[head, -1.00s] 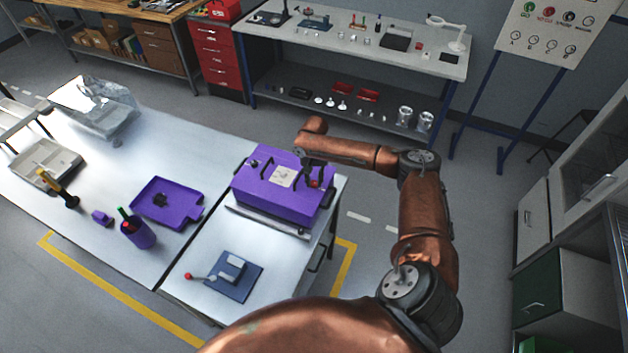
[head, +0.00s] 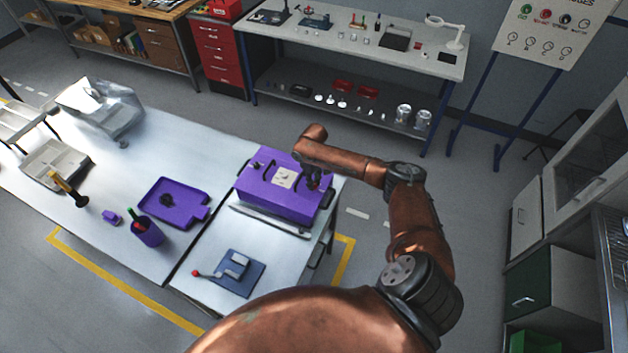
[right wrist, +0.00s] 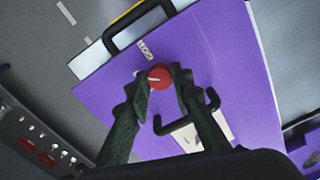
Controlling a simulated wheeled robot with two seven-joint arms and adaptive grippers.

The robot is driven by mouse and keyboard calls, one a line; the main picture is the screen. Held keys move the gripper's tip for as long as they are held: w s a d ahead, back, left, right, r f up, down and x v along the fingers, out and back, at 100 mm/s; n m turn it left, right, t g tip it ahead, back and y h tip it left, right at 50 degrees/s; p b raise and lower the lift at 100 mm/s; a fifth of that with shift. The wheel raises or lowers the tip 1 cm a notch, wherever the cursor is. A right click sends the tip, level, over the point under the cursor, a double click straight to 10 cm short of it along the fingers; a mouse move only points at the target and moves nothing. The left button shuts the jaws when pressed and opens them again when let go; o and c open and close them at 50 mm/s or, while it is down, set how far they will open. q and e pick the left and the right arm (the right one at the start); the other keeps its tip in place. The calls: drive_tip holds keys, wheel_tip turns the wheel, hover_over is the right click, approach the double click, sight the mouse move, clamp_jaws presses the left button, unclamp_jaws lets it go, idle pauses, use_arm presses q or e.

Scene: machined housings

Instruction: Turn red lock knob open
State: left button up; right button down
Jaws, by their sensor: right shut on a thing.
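The purple case (head: 277,203) stands on the white table, and its purple top (right wrist: 103,92) fills much of the right wrist view. The red lock knob (right wrist: 159,77) sits on that top near a small label. My right gripper (right wrist: 160,82) has its two dark fingers closed on either side of the knob. In the head view my right gripper (head: 312,184) is at the right part of the case and hides most of the knob. My left gripper is not in view.
A black handle (right wrist: 186,112) stands up on the case close to my right fingers. A blue fixture (head: 238,275) with a red-tipped lever lies in front. A purple tray (head: 182,206) and purple cup (head: 148,233) stand to the left.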

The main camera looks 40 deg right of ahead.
drive_tip(key=n, duration=0.3)
drive_tip(key=shift+n+p, duration=0.3)
drive_tip(key=shift+p, duration=0.1)
drive_tip(key=shift+n, duration=2)
drive_tip(key=c, duration=1.7)
unclamp_jaws()
drive_tip(key=shift+r, duration=0.1)
wheel_tip(320, 180, up, 12)
drive_tip(key=shift+f, duration=0.1)
